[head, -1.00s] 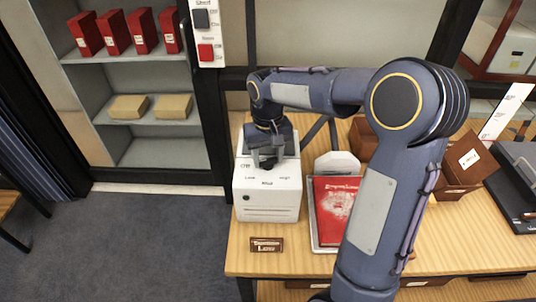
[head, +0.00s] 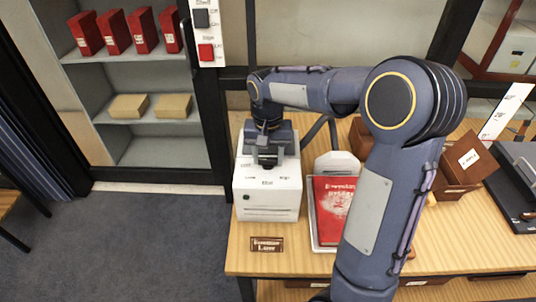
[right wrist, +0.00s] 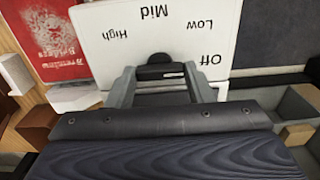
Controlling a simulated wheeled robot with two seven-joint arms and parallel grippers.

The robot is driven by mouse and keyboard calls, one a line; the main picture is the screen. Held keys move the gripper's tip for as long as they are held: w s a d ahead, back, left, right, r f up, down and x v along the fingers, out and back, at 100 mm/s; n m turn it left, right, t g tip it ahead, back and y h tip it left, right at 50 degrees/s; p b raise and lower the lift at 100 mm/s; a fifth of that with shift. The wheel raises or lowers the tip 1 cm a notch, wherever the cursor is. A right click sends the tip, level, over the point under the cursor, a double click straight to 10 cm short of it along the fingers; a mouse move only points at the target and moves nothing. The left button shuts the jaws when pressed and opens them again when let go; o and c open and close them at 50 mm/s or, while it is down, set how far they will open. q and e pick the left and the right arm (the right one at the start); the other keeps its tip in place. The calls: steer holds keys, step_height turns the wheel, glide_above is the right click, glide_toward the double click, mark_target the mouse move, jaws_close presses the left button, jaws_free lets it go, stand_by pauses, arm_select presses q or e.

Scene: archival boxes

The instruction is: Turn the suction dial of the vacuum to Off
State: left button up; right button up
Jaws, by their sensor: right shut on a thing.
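The vacuum (head: 268,205) is a white box on the wooden table, with Off, Low, Mid and High printed on its top. Its black suction dial (right wrist: 160,71) shows in the right wrist view between the fingers. A small white mark on the dial is at its right end, on the side of the Off label (right wrist: 210,60). My right gripper (head: 267,160) points down over the vacuum's top and is shut on the dial, which it mostly hides in the head view. It also shows in the right wrist view (right wrist: 163,84). My left gripper is out of view.
A red book (head: 333,205) lies in a tray right of the vacuum. A small brown plaque (head: 266,245) stands in front. Brown boxes (head: 468,160) and a black device (head: 518,180) are farther right. A switch panel (head: 207,35) is on the wall behind.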

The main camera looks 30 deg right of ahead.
mark_target(268, 159)
steer(key=o, duration=1)
step_height(268, 159, up, 8)
steer(key=shift+f, duration=0.1)
